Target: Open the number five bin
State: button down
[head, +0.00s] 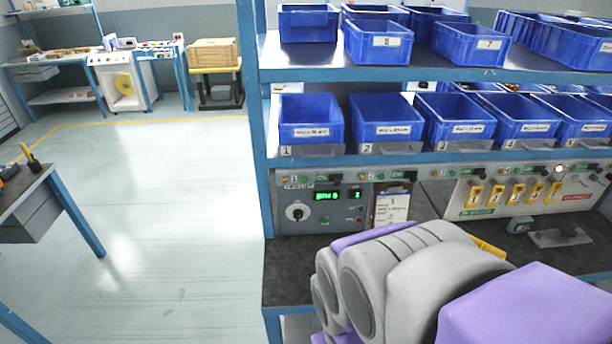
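The number five bin (582,118) is a blue open-topped bin at the right end of the lower bin row, with a white label on its front. The number 5 tag (587,128) shows at its lower left, and the right side of the bin is cut off by the picture edge. Bins one (310,115), two (385,112), three (440,108) and four (512,108) stand to its left in the same row. My grey and purple arm fills the lower right foreground, below the bins and apart from them. My gripper's fingers do not show.
Under the bins runs a control panel (330,215) with a knob and green displays. A lit round lamp (560,169) is below bin five. Several yellow numbered handles (517,194) sit on the panel. More blue bins stand on the upper shelf (400,65). Floor (160,200) at left is clear.

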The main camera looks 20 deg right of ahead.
aim_at(581, 125)
jog(key=l+z, duration=0.25)
jog(key=l, duration=0.55)
jog(key=l+z, duration=0.2)
jog(key=l, duration=0.55)
jog(key=i+l+z, duration=0.1)
jog(key=l+z, duration=0.15)
jog(key=l, duration=0.55)
